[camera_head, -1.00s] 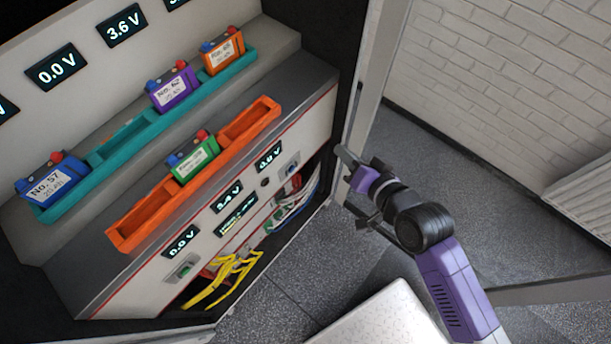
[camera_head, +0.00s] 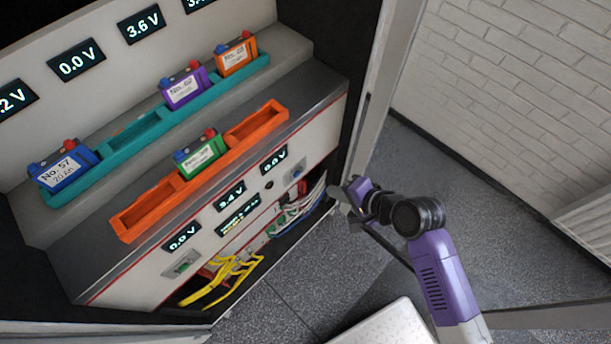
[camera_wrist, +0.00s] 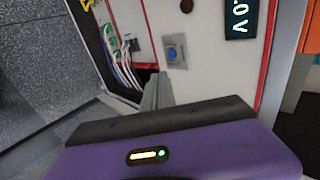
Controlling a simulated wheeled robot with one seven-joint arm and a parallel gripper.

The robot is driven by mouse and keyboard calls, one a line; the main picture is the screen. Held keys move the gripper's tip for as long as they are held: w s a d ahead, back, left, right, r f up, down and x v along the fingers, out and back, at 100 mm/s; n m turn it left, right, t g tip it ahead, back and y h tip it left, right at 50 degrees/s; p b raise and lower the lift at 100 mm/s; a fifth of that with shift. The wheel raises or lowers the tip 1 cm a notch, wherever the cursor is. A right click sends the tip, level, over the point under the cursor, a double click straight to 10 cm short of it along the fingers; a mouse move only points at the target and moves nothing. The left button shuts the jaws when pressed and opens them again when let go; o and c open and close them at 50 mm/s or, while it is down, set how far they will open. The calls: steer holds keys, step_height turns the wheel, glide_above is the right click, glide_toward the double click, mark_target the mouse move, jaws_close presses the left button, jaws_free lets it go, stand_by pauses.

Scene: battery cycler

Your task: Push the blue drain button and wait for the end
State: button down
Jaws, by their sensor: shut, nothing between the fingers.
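The blue drain button (camera_wrist: 172,54) sits on a small grey plate on the white front panel in the wrist view. In the head view it shows small (camera_head: 297,173) near the right end of the panel, right of a 0.0 V display (camera_head: 274,160). My gripper (camera_head: 338,196) is shut and empty, to the right of and below the button, apart from it in the head view. In the wrist view its fingers (camera_wrist: 158,92) point toward the panel, just below the button plate. Whether they touch anything cannot be told.
A green button (camera_head: 183,266) is at the panel's left. An orange tray (camera_head: 150,210) holds a green battery (camera_head: 200,156); a teal rack (camera_head: 130,150) behind holds several batteries. Open bays with yellow cables (camera_head: 225,282) lie below. A door frame (camera_head: 375,110) stands right of the cabinet.

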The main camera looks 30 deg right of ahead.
mark_target(298, 175)
steer(key=shift+w+a+r+x, duration=0.1)
steer(key=shift+w+r+x, duration=0.25)
steer(key=shift+x, duration=1.7)
steer(key=shift+w+a+r+x, duration=0.1)
steer(key=shift+w+r+x, duration=0.2)
steer(key=shift+x, duration=1.75)
steer(key=shift+w+r+x, duration=0.25)
steer(key=shift+r+x, duration=0.1)
steer(key=shift+x, duration=1.75)
